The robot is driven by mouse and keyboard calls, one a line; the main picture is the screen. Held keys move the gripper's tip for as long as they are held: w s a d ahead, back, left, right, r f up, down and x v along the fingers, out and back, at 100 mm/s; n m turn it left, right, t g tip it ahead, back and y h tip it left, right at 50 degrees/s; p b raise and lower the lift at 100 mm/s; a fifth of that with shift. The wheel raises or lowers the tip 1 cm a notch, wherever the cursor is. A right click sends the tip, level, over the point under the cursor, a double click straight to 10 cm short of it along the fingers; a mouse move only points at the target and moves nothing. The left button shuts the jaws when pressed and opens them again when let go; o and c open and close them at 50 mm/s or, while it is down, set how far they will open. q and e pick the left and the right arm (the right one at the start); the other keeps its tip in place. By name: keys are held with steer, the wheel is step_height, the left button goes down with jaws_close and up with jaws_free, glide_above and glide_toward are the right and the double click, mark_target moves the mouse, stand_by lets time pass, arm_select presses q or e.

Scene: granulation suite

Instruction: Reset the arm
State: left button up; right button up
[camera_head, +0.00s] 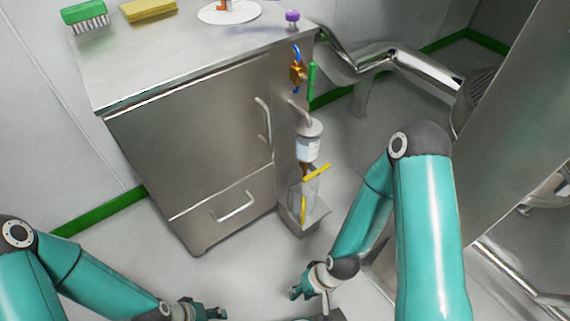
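My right arm, teal with grey joints, reaches down from the right. My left arm comes in from the lower left. Its gripper (212,313) is at the bottom edge, partly cut off by the frame, and its fingers cannot be made out. Both grippers are apart from the cabinet.
A steel cabinet (190,150) carries a green brush (84,12), a yellow sponge (148,11), a white disc (228,17) and a purple knob (292,16). A bottle (309,142) and a clear container (303,195) hang on its side. Steel pipe (395,56) runs behind.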

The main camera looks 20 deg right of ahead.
step_height(320, 180, up, 33)
steer(key=p, duration=3.2)
steer(key=shift+w, duration=0.15)
steer(key=shift+f, duration=0.1)
steer(key=shift+o, duration=0.4)
